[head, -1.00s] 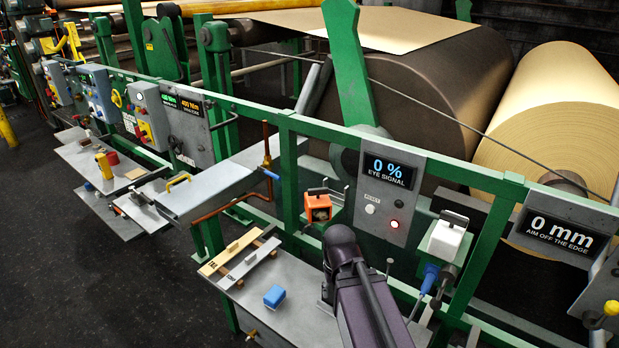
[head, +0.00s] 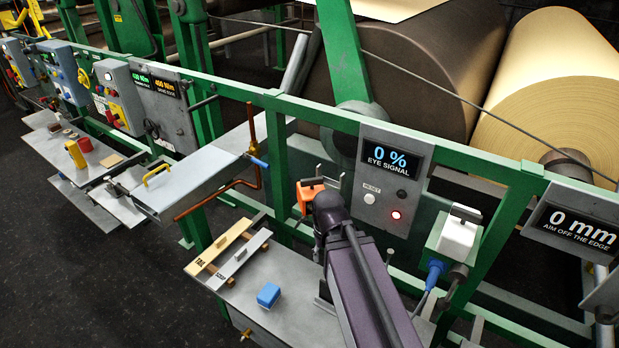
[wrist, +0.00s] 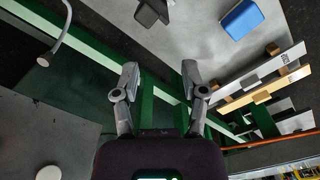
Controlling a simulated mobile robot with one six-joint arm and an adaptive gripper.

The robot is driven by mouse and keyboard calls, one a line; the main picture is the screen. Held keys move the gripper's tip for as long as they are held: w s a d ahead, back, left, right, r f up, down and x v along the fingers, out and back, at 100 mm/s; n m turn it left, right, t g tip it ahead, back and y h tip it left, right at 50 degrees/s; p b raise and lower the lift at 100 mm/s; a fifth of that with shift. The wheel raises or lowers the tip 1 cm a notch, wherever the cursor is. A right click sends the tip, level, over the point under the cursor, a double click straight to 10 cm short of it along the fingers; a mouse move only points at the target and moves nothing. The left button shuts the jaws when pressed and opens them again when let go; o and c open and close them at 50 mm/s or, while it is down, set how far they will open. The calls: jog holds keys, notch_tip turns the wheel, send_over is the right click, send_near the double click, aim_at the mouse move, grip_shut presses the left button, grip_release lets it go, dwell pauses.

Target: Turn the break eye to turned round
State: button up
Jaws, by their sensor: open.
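Which part is the break eye is not certain. An orange box (head: 306,194) with a black and metal handle on top sits left of the grey eye signal panel (head: 408,200), partly hidden by my arm. A white box (head: 457,236) with a similar handle sits right of the panel, with a blue-plugged cable below it. The panel's display (head: 391,163) reads 0 %, and a red lamp (head: 397,216) is lit. My gripper (wrist: 160,82) is open and empty in the wrist view, its fingers over green rails. My arm hides it in the head view.
A grey shelf (head: 285,320) holds a blue block (head: 268,294) and two labelled bars (head: 232,250). A copper pipe (head: 255,145) with a blue handle stands to the left. Green rails (head: 465,165) cross in front of large rolls. A right-hand display (head: 574,228) reads 0 mm.

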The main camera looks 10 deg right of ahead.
jog(key=shift+w, duration=0.1)
notch_tip(320, 180, up, 25)
jog(key=n+p, duration=1.8)
jog(key=p, duration=0.7)
send_over(312, 179)
jog(key=shift+r, duration=0.15)
notch_tip(312, 179, down, 14)
jog(key=b, duration=1.3)
jog(key=shift+r, duration=0.1)
